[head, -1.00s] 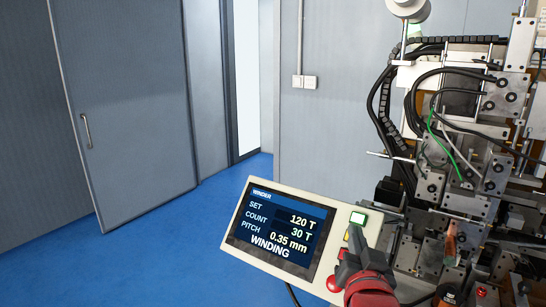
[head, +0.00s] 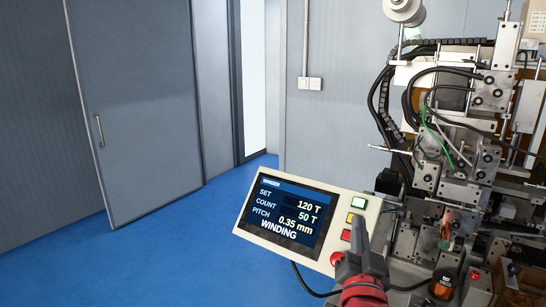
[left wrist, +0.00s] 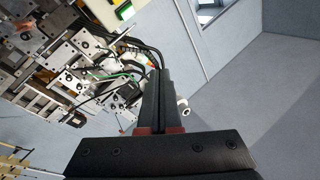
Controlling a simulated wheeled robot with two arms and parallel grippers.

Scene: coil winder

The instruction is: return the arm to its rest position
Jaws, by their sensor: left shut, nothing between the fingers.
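My left gripper (head: 358,238) is in the head view at the bottom, just right of the control panel (head: 247,237), with its dark fingers pointing up. It is shut and empty; in the left wrist view the two fingers (left wrist: 168,88) lie together. The panel screen (head: 287,218) reads SET 120 T, COUNT 50 T, PITCH 0.35 mm, WINDING. A round red knob (head: 337,258) is partly beside my gripper. My right gripper is not in view.
The coil winder (head: 460,150) fills the right side, with cables, metal blocks and a white spool (head: 404,10). It also shows in the left wrist view (left wrist: 75,60). A grey door (head: 130,110) and open blue floor (head: 130,265) are on the left.

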